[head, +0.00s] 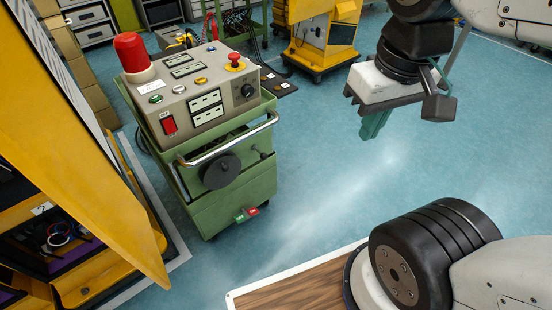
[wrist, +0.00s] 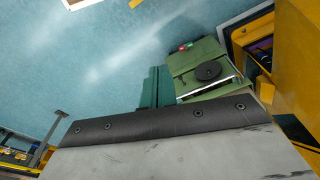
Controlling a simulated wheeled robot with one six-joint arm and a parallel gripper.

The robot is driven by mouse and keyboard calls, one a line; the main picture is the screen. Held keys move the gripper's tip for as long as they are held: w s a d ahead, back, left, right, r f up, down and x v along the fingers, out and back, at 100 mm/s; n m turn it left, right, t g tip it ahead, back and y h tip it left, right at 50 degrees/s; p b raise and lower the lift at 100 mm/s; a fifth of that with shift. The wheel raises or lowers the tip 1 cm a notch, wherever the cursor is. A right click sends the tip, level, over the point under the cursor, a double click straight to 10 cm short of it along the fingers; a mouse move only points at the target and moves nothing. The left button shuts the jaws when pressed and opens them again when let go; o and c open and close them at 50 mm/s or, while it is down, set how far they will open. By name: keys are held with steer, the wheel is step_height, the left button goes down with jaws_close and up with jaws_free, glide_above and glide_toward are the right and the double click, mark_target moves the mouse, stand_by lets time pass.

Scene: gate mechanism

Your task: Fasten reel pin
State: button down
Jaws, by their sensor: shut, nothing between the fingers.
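A green wheeled cart (head: 236,185) stands on the floor left of centre in the head view. On its front face is a round black reel (head: 220,170), with a small dark knob-like pin (head: 262,153) to its right. I cannot tell how the pin is seated. My gripper (head: 372,126), with green fingers, hangs in the air to the right of the cart, apart from it, shut and empty.
A control box (head: 195,95) with a red beacon (head: 131,52) sits on the cart. A metal handle bar (head: 232,139) crosses above the reel. A yellow cabinet panel (head: 85,150) stands at left, a yellow machine (head: 322,40) behind. The floor between cart and gripper is clear.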

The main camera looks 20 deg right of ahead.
steer(key=w+d+f+n+t+h, duration=0.1)
steer(key=w+d+f+n, duration=0.3)
steer(key=w, duration=0.6)
steer(key=w+d+f+n+t+h, duration=0.1)
steer(key=w+d+f+n+t, duration=0.15)
steer(key=w+f, duration=0.5)
steer(key=w+d+f+n, duration=0.3)
steer(key=w+d+f, duration=0.1)
steer(key=w, duration=0.7)
steer(key=w+a+f+n+y, duration=0.15)
steer(key=w+f+n, duration=0.35)
steer(key=f, duration=0.7)
steer(key=s+a+f+n+y, duration=0.1)
steer(key=a+f+n+y, duration=0.1)
steer(key=f, duration=0.5)
steer(key=s+a+f+n+y, duration=0.2)
steer(key=a+f+y, duration=0.2)
steer(key=f, duration=0.2)
steer(key=shift+f+y, duration=0.35)
steer(key=shift+f, duration=0.05)
steer(key=shift+w+a+f, duration=0.1)
steer(key=shift+a, duration=0.05)
